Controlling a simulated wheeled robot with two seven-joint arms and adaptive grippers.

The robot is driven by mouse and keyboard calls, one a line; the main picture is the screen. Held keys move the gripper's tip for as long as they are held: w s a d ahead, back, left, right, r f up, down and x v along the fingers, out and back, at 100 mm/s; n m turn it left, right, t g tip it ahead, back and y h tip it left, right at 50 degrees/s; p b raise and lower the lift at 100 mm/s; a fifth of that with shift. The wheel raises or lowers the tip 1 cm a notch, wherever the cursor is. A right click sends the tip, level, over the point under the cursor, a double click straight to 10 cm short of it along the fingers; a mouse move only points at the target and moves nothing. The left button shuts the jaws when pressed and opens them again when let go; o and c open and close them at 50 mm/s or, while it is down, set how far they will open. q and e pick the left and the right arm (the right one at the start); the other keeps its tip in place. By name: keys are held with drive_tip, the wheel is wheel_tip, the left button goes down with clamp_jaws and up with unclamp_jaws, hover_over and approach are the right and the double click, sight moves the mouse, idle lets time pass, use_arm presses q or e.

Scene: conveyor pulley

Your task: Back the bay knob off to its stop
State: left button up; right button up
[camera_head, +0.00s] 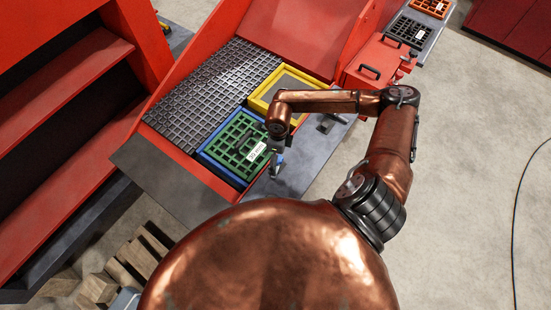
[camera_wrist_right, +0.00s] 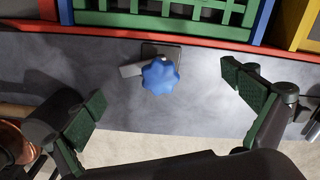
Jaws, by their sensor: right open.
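The blue lobed bay knob (camera_wrist_right: 160,76) sits on a dark square plate with a short grey lever or tab, on the grey front ledge (camera_wrist_right: 210,105) below the bays. My right gripper (camera_wrist_right: 163,92) is open, its green-padded fingers apart on the left and right of the knob, with clear gaps and no visible contact. In the head view my right gripper (camera_head: 275,160) hangs over the front ledge beside the green grid tray (camera_head: 232,145); the knob is hard to make out there. My left gripper is not in view.
The green tray sits in a blue-framed bay, with a yellow-framed bay (camera_head: 262,98) beside it. A red rim (camera_wrist_right: 120,33) runs behind the knob. A dark roller bed (camera_head: 210,85) lies to the left, and a red box with handles (camera_head: 375,65) stands to the right.

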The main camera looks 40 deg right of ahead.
drive_tip(key=shift+r+p, duration=1.55)
drive_tip(key=shift+r, duration=1.9)
